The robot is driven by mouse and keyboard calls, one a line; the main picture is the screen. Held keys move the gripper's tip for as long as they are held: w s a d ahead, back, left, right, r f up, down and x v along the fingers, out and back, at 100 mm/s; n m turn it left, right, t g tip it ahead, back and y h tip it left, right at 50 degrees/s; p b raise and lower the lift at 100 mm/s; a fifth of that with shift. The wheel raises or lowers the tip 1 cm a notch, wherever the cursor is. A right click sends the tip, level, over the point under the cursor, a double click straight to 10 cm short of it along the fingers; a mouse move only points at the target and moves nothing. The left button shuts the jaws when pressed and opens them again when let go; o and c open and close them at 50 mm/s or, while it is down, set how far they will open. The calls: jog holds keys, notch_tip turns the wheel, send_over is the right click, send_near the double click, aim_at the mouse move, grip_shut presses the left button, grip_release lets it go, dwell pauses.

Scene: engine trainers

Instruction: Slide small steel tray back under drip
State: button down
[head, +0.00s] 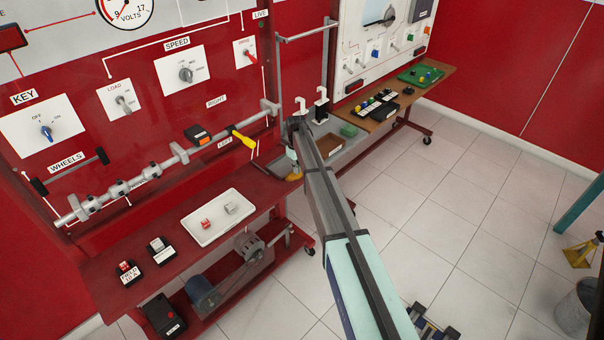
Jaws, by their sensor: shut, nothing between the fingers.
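My arm reaches from the lower right to the gap between the two trainer benches in the head view. My gripper (292,160) is small and partly hidden by my own arm at its far end; it is shut with nothing held. It hangs by the right end of the red bench, close to a small orange-yellow thing (293,177). I cannot clearly pick out a small steel tray or a drip point. A grey metal surface (345,150) lies just right of my gripper, and my arm covers part of it.
A brown box (328,145) and a green block (349,130) are on the grey surface. A wooden-topped cart (437,88) stands behind. The tiled floor (450,200) at right is mostly clear.

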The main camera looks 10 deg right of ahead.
aim_at(286, 165)
jog(key=w+a, duration=0.1)
jog(key=w, duration=0.1)
jog(key=w+a+b, duration=0.1)
jog(key=w, duration=0.1)
jog(key=w+a, duration=0.1)
jog(key=a, duration=0.1)
jog(key=shift+w+f, duration=0.1)
jog(key=shift+w, duration=0.3)
jog(key=shift+s, duration=0.1)
